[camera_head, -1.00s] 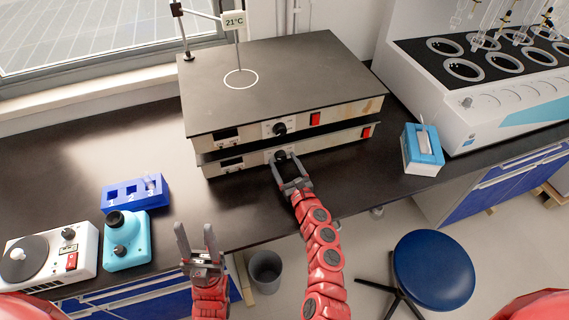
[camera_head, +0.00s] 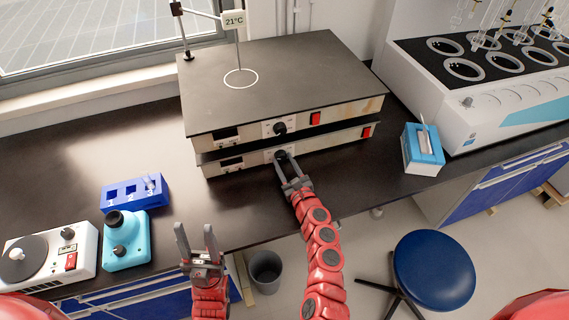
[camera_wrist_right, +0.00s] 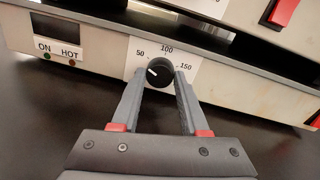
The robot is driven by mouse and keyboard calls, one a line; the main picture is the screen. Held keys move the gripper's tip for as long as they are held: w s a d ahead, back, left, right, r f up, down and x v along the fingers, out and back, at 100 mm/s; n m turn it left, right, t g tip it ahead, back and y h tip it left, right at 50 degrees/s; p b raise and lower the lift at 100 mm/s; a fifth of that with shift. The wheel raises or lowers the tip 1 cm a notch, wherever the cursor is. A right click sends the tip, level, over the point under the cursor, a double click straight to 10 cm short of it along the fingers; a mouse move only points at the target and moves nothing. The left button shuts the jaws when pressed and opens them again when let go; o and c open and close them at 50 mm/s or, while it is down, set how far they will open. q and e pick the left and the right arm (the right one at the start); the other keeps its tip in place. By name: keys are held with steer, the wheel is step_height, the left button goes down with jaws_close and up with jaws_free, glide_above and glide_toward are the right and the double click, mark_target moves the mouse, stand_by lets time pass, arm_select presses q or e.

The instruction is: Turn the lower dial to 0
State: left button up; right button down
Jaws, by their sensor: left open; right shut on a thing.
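Two flat heating plates are stacked on the dark bench, the upper plate (camera_head: 290,75) over the lower plate (camera_head: 338,140). The lower dial (camera_head: 280,155) is a black knob on the lower plate's front. In the right wrist view the lower dial (camera_wrist_right: 159,72) has a white mark pointing left and slightly up, below the 50 label. My right gripper (camera_head: 293,172) is shut on the lower dial, one finger on each side; in the wrist view its fingertips (camera_wrist_right: 160,78) flank the knob. My left gripper (camera_head: 195,238) is open and empty, in front of the bench edge.
The upper dial (camera_head: 279,128) sits just above the lower one, with red switches to the right. A blue rack (camera_head: 135,192), a cyan device (camera_head: 126,243) and a white stirrer (camera_head: 50,258) stand at the left. A blue box (camera_head: 423,150) stands at the right.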

steer(key=n+b, duration=0.1)
steer(key=n, duration=0.4)
steer(key=shift+b, duration=0.35)
steer(key=n+b, duration=0.2)
steer(key=n, duration=0.3)
steer(key=shift+h, duration=0.4)
steer(key=shift+n, duration=0.3)
steer(key=shift+c, duration=2.1)
jaws_free()
steer(key=shift+s, duration=0.1)
steer(key=b+v, duration=0.2)
steer(key=v, duration=1.4)
steer(key=shift+s+r, duration=0.1)
steer(key=shift+r, duration=0.05)
steer(key=shift+s+d+r, duration=0.15)
steer(key=shift+s+d, duration=0.05)
steer(key=shift+s, duration=0.3)
